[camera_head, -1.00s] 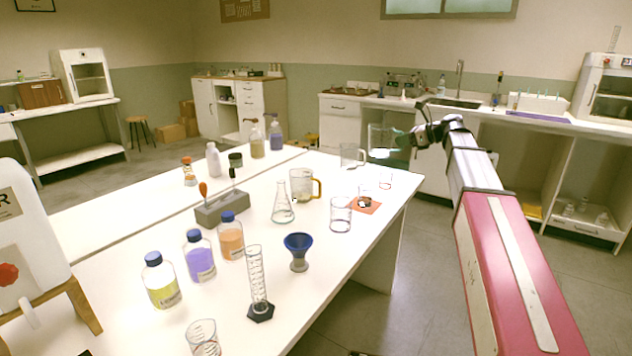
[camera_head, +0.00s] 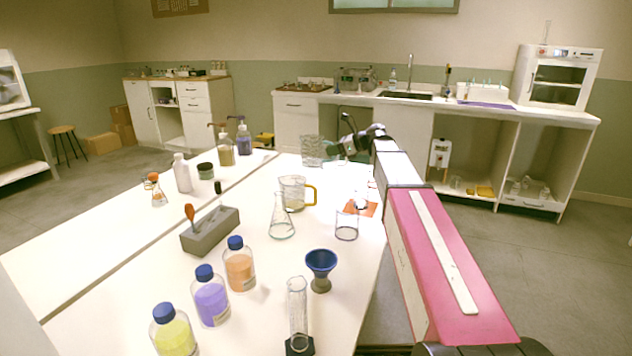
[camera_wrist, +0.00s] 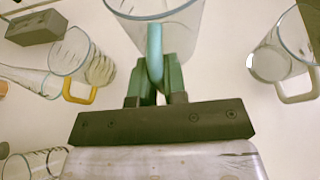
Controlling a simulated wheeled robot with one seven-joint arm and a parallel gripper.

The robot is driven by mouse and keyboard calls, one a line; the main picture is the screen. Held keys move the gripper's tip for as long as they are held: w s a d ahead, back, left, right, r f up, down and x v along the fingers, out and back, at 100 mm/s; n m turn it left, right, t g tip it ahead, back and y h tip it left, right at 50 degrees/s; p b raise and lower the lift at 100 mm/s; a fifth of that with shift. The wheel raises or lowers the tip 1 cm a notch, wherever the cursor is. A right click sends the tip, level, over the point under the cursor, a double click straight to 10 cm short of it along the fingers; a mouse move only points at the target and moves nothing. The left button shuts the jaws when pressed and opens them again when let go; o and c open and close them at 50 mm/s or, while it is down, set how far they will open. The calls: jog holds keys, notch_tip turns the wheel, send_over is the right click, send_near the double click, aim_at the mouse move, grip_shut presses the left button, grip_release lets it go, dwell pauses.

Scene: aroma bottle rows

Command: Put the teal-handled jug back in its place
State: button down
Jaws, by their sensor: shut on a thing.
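My gripper (camera_wrist: 155,85) is shut on the teal handle (camera_wrist: 155,52) of a clear jug (camera_wrist: 150,8). In the head view the held jug (camera_head: 313,150) is over the far end of the white table, with my gripper (camera_head: 345,149) at its right side. The jug looks upright; whether its base touches the table is unclear. A similar jug with an amber handle (camera_head: 293,193) stands nearer on the table and shows at left in the wrist view (camera_wrist: 92,58). A jug with a pale handle (camera_wrist: 275,62) is at right in the wrist view.
A conical flask (camera_head: 281,222), a clear beaker (camera_head: 346,226) and an orange mat (camera_head: 361,208) with small glassware are on the table. A blue funnel (camera_head: 321,268), a measuring cylinder (camera_head: 298,310), a grey holder (camera_head: 210,232) and several bottles stand nearer. Pump bottles (camera_head: 243,138) stand at the far left.

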jog(key=shift+f, duration=4.65)
jog(key=shift+f, duration=0.15)
jog(key=c, duration=1.2)
grip_release()
jog(key=shift+o, duration=0.2)
jog(key=shift+d+r, duration=0.2)
jog(key=shift+d, duration=0.05)
jog(key=v, duration=1.1)
jog(key=shift+d+r, duration=0.2)
jog(key=shift+d, duration=0.05)
